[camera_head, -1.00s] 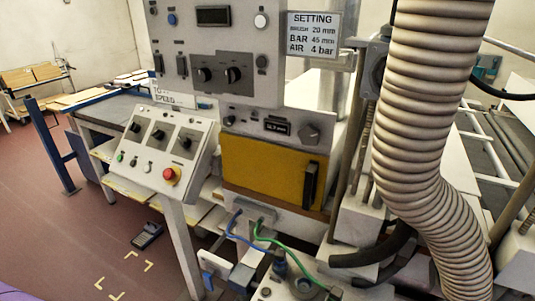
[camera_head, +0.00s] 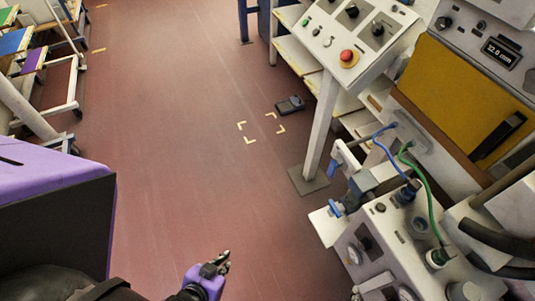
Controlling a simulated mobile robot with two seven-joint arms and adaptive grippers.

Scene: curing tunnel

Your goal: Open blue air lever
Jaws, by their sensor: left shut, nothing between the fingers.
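A small blue lever (camera_head: 335,207) sits on a pale fitting at the left side of the machine, below the blue hose (camera_head: 385,150). Its exact angle is hard to tell at this size. My left gripper (camera_head: 226,260), with a purple body and dark fingers, is at the bottom of the view. It is shut and empty, left of and nearer than the lever, with a clear gap between them. My right gripper is not in view.
The control panel (camera_head: 352,32) with a red stop button stands above on a pale leg (camera_head: 322,125). A green hose (camera_head: 427,190) and the valve block (camera_head: 400,240) are right of the lever. A dark pedal (camera_head: 290,105) lies on the red floor (camera_head: 190,140), which is mostly clear.

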